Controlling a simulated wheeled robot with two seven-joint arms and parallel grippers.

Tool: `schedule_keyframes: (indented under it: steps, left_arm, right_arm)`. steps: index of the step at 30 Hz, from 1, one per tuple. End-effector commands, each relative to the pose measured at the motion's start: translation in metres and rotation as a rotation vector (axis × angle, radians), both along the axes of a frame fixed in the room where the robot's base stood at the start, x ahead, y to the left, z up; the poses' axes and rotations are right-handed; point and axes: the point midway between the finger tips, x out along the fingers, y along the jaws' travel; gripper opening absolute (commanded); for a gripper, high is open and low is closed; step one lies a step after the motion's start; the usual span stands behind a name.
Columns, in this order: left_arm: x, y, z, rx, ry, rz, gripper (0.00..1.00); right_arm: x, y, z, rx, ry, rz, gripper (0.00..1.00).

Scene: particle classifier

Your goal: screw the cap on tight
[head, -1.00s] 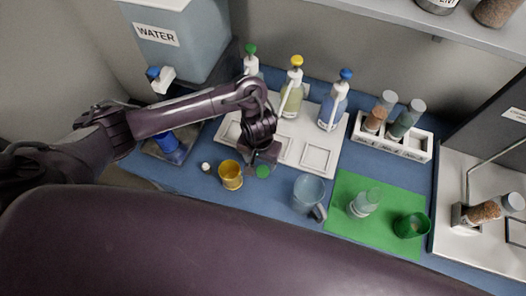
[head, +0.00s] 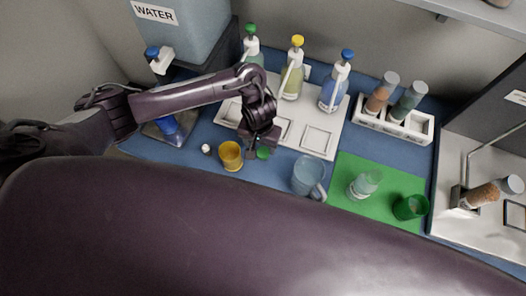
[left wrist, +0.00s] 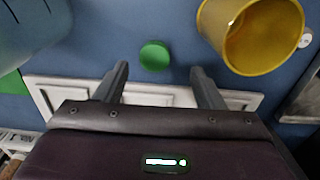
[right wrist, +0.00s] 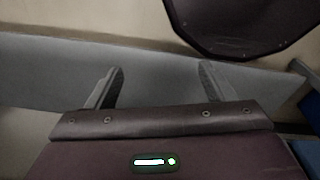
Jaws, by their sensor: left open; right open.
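A small round green cap (head: 262,154) lies on the blue table, right of the yellow cup. It also shows in the left wrist view (left wrist: 155,56), apart from the fingers. My left gripper (left wrist: 159,69) is open and empty, with the cap just beyond and between its fingertips. In the head view its jaws partly cover the cap. A clear bottle (head: 364,185) stands on the green mat (head: 345,167); I cannot make out a cap on it. My right gripper (right wrist: 160,70) is open and empty, away from the table objects.
The yellow cup (head: 230,156) stands close left of the cap, and a blue mug (head: 308,174) to its right. A green cup (head: 409,207) is on the mat. Behind are a white tray (head: 326,118), pump bottles and a vial rack (head: 366,121). A small white piece (head: 206,149) lies left.

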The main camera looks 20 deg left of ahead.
Motion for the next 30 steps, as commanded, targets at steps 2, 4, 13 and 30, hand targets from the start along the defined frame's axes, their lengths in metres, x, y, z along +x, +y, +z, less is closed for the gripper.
schedule_keyframes:
  steps: [2,4,13,30]
  left_arm:
    - [0.001,-0.002,-0.006,0.001,0.002,0.002,0.62]
    - [0.003,-0.004,-0.016,0.002,0.002,0.001,0.62]
    - [0.006,-0.007,-0.05,0.001,0.0,0.001,0.62]
    - [0.006,-0.007,-0.051,0.0,0.0,0.0,0.32]
  right_arm:
    - [-0.004,0.002,0.0,0.002,0.006,-0.001,0.76]
    - [-0.008,0.004,0.0,0.004,0.011,-0.002,0.76]
    - [-0.019,0.007,-0.001,0.007,0.027,-0.003,0.76]
    - [-0.015,0.0,-0.001,-0.001,0.022,0.0,0.76]
